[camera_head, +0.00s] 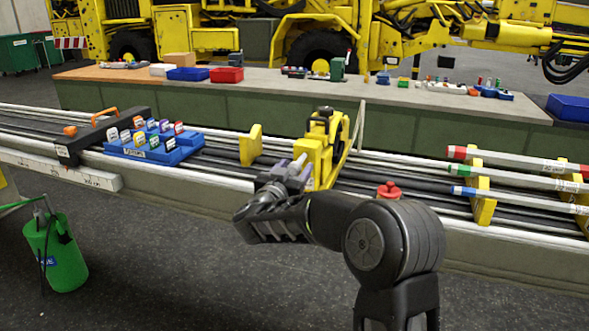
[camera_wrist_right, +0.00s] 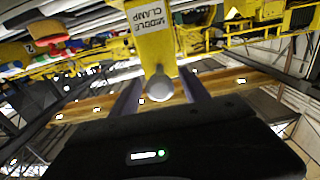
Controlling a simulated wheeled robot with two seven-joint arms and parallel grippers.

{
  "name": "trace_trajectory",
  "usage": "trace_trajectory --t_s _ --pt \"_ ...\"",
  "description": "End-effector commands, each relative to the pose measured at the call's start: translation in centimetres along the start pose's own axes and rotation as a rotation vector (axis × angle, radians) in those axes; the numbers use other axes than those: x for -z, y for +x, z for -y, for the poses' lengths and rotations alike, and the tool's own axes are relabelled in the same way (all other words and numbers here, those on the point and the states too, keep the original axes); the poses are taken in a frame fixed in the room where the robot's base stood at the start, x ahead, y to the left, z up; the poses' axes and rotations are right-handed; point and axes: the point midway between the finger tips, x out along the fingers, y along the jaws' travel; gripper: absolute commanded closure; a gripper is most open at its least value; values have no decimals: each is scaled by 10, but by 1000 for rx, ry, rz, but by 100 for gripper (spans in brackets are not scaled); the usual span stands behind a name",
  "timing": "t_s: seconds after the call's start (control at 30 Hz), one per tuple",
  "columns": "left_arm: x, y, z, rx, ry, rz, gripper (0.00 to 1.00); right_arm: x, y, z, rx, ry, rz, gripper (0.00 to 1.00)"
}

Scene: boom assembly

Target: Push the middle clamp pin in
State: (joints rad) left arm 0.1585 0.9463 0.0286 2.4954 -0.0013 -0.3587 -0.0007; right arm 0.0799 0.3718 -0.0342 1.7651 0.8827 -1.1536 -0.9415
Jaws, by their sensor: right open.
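The yellow middle clamp (camera_head: 325,135) stands on the boom rails in the centre of the head view. In the right wrist view its yellow plate (camera_wrist_right: 153,38) reads "MIDDLE CLAMP". The clamp pin (camera_wrist_right: 159,86) shows there as a round grey end at the plate's lower part. My right gripper (camera_head: 295,172) is open at the near side of the clamp. In the wrist view its two fingers (camera_wrist_right: 160,97) lie left and right of the pin; I cannot tell whether they touch it. In the head view the gripper hides the pin. My left gripper is not in view.
A blue tray (camera_head: 128,151) with coloured tags and a black case with orange handles (camera_head: 75,147) rest on the rails at left. Yellow supports (camera_head: 482,205) hold colour-ended rods at right. A red knob (camera_head: 389,190) shows behind my right arm. A long bench (camera_head: 300,125) stands behind.

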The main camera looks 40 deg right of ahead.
Motion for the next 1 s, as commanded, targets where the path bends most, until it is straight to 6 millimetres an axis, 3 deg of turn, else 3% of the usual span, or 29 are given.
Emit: trace_trajectory --t_s 0.07,0.7,1.0 --pt "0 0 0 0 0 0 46 0 0 0 0 0 0 47" --pt "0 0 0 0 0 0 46 0 0 0 -1 0 0 100" --pt "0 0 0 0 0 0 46 0 0 0 0 0 0 100"
